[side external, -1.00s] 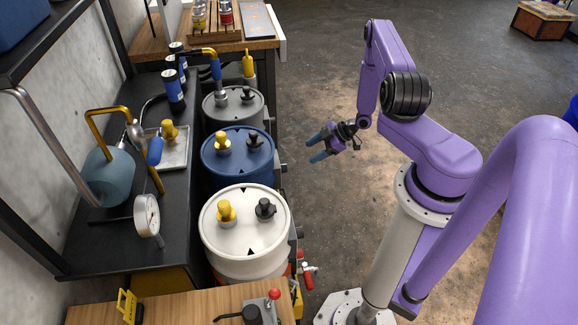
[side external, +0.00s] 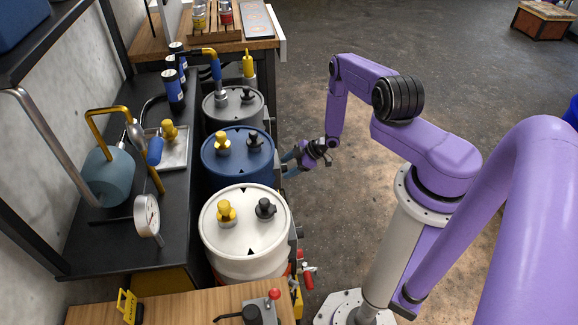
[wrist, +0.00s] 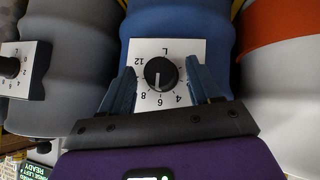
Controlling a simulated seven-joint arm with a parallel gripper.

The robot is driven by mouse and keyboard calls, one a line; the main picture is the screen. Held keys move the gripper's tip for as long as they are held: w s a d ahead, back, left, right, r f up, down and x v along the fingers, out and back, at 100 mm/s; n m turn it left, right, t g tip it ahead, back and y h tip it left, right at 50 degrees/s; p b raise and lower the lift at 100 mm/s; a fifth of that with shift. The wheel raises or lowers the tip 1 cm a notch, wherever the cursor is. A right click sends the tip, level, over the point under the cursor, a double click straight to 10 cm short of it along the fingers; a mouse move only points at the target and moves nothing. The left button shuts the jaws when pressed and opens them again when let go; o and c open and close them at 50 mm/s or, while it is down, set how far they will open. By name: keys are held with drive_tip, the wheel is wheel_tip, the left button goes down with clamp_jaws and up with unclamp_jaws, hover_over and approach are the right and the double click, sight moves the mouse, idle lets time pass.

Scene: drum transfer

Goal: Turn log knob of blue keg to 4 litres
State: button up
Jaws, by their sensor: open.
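The blue keg (side external: 237,170) stands in the row between the white and grey kegs; its blue wall also shows in the wrist view (wrist: 180,22). On its side is a white dial plate (wrist: 190,50) with a round black knob (wrist: 160,73). The plate carries an L and numbers including 12, 8, 6 and 4. A pale mark on the knob seems to point down, near the 6; it is too small to be sure. My gripper (wrist: 160,68) is open, its blue fingers on either side of the knob, apart from it. In the side view my gripper (side external: 290,161) is beside the blue keg.
The white keg (side external: 218,245) stands nearer the camera and the grey keg (side external: 238,94) beyond. Another dial plate with a black knob (wrist: 10,68) is on the grey keg at left. Open floor (side external: 330,215) lies right of the kegs.

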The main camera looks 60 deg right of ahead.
drive_tip(key=c, duration=1)
drive_tip(key=shift+c, duration=0.2)
drive_tip(key=shift+s+a, duration=0.1)
drive_tip(key=shift+s+a+f+n+t+h, duration=0.1)
drive_tip(key=shift+s+f+n+t+h, duration=0.05)
drive_tip(key=shift+n+t+h, duration=0.9)
drive_tip(key=shift+s+a+f+n+t+h, duration=0.15)
drive_tip(key=shift+n+t+h, duration=0.45)
drive_tip(key=shift+t, duration=0.85)
drive_tip(key=shift+w+d, duration=0.1)
drive_tip(key=o, duration=1)
